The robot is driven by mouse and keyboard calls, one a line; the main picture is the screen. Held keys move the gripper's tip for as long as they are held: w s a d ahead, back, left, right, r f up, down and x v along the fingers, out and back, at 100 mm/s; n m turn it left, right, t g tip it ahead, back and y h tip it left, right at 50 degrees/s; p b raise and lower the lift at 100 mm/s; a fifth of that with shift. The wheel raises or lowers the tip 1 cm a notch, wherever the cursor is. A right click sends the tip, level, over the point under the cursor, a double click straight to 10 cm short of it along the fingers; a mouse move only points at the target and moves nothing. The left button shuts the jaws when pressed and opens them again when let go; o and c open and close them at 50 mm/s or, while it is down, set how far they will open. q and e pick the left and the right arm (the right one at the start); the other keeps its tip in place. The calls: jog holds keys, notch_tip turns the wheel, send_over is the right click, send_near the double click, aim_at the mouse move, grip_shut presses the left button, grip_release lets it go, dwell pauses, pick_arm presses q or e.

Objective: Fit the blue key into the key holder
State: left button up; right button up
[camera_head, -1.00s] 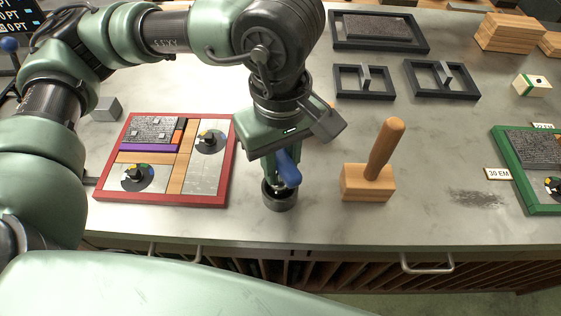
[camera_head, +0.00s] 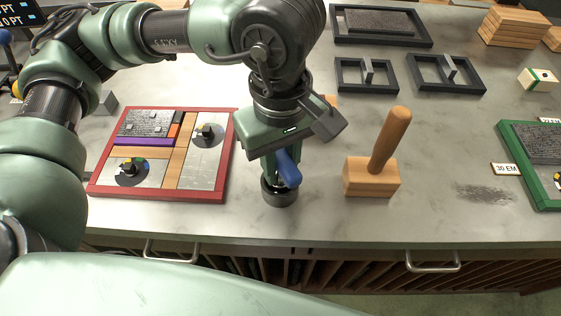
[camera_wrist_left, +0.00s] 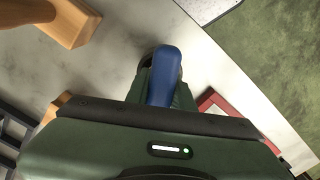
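The blue key (camera_head: 288,168) is at the fingers of my left gripper (camera_head: 279,172), above the round dark key holder (camera_head: 278,193) near the counter's front edge. In the left wrist view the blue key (camera_wrist_left: 164,75) lies between the green fingers of the gripper (camera_wrist_left: 160,90), which are closed about it. The holder's dark rim (camera_wrist_left: 147,58) shows just behind the key. The key's lower end is hidden, so I cannot tell whether it sits in the holder. My right gripper is in neither view.
A red-framed tray (camera_head: 228,175) lies left of the holder. A wooden mallet-like block with a handle (camera_head: 372,178) stands to the right. Dark frames (camera_head: 366,90) lie farther back, and a green-framed tray (camera_head: 535,180) is at far right. The front edge is close.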

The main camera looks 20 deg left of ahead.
pick_arm(q)
jog(key=o, duration=0.5)
notch_tip(320, 180, up, 8)
jog(key=shift+f, duration=0.1)
dwell(0.6)
